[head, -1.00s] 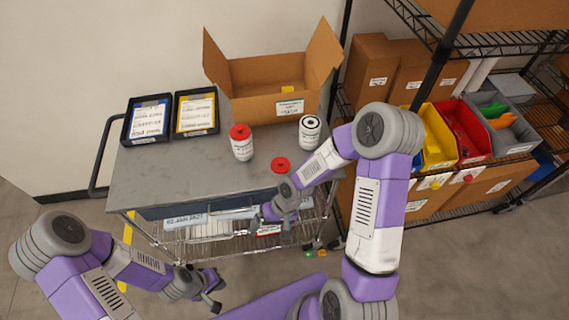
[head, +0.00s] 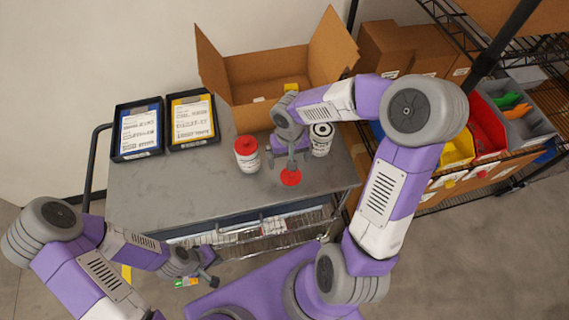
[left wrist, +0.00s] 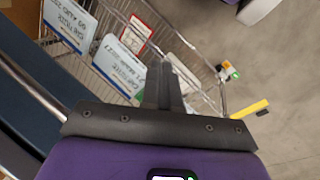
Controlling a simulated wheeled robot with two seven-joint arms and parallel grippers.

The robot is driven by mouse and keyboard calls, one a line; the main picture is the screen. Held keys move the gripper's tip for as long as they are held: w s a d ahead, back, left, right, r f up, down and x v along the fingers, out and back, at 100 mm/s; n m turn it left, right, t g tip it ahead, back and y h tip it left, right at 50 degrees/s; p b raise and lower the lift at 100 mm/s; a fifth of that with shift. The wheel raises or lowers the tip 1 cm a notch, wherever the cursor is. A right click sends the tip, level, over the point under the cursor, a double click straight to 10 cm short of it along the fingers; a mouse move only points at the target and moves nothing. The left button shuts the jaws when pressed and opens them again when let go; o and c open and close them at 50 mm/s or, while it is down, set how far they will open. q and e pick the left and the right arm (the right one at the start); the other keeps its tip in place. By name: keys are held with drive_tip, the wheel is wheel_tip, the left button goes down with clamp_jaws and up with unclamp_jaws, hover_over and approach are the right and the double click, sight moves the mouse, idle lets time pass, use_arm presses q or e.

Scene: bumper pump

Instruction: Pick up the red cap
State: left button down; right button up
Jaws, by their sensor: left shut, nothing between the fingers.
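A loose red cap (head: 290,178) lies on the grey cart top near its front right. My right gripper (head: 291,164) reaches down over the cap from behind, partly covering it; whether its fingers touch or grip the cap is unclear. A white bottle with a red top (head: 247,157) stands left of that gripper. A white bottle with a dark ring on top (head: 320,143) stands to its right. My left gripper (head: 210,281) is shut and empty, low in front of the cart. Its closed fingers (left wrist: 163,85) also show in the left wrist view.
An open cardboard box (head: 255,115) stands at the back of the cart top (head: 190,195). Two black trays with labelled sheets, one blue (head: 138,130) and one yellow (head: 192,120), lie at the back left. Shelves with coloured bins (head: 487,125) stand at the right. The cart's front left is clear.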

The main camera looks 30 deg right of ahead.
sight(291, 173)
drive_tip(key=f, duration=0.2)
drive_tip(key=f+b, duration=0.1)
drive_tip(key=f, duration=0.1)
drive_tip(key=s+f, duration=0.1)
drive_tip(key=f, duration=0.2)
drive_tip(key=shift+d, duration=0.15)
drive_tip(key=shift+r, duration=0.1)
drive_tip(key=c, duration=1.1)
